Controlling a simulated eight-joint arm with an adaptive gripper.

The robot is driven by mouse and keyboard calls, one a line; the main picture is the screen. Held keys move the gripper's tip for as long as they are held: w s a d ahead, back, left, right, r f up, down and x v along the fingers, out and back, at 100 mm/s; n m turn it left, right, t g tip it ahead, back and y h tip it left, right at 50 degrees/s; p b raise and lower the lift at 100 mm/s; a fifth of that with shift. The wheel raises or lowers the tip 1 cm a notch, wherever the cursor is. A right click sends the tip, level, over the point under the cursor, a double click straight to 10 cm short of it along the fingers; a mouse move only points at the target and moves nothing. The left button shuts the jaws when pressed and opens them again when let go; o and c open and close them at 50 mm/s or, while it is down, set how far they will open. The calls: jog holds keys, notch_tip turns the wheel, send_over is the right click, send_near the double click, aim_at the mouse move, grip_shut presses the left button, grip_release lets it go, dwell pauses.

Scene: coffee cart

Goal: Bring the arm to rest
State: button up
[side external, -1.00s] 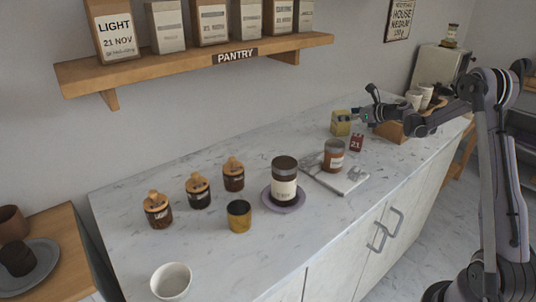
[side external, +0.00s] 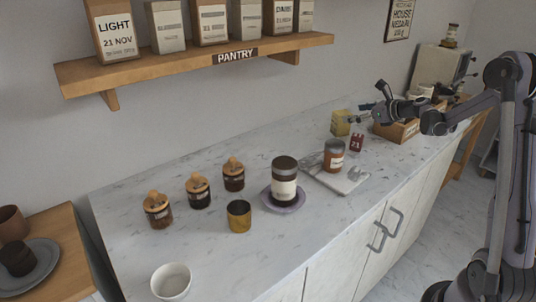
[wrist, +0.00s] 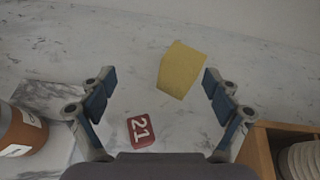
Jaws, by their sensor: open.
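My gripper (side external: 364,116) is over the far right part of the marble counter (side external: 130,212). In the wrist view my gripper (wrist: 158,88) has its two blue-padded fingers spread wide, with nothing held between them. A yellow block-like item (wrist: 181,69) stands on the counter beyond the fingertips; it also shows in the side view (side external: 340,123). A red tag marked 21 (wrist: 141,130) lies below the gripper, between the fingers in the picture but apart from them.
A wooden crate (side external: 398,134) stands just right of the gripper. A jar with a red-brown label (side external: 334,155) stands on a marble board (side external: 345,182). Small lidded jars and cups stand further left.

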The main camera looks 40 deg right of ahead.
jog(key=s+a+r+n+g+y, duration=0.25)
jog(key=a+n, duration=0.55)
jog(key=a, duration=0.5)
jog(key=s+a+r+n+g+y, duration=0.1)
jog(key=s+a+n, duration=0.3)
jog(key=a+n, duration=0.55)
jog(key=s+a+f+n+g+h, duration=0.1)
jog(key=s+a+f+n+h, duration=0.1)
jog(key=s+a+n, duration=0.4)
jog(key=s+a+f+n+g+h, duration=0.1)
jog(key=s+a+f+n+h, duration=0.1)
jog(key=s+a+n, duration=0.4)
jog(key=shift+s+f+n+g, duration=0.35)
jog(key=shift+s+f+n, duration=0.1)
jog(key=shift+s+n, duration=1.85)
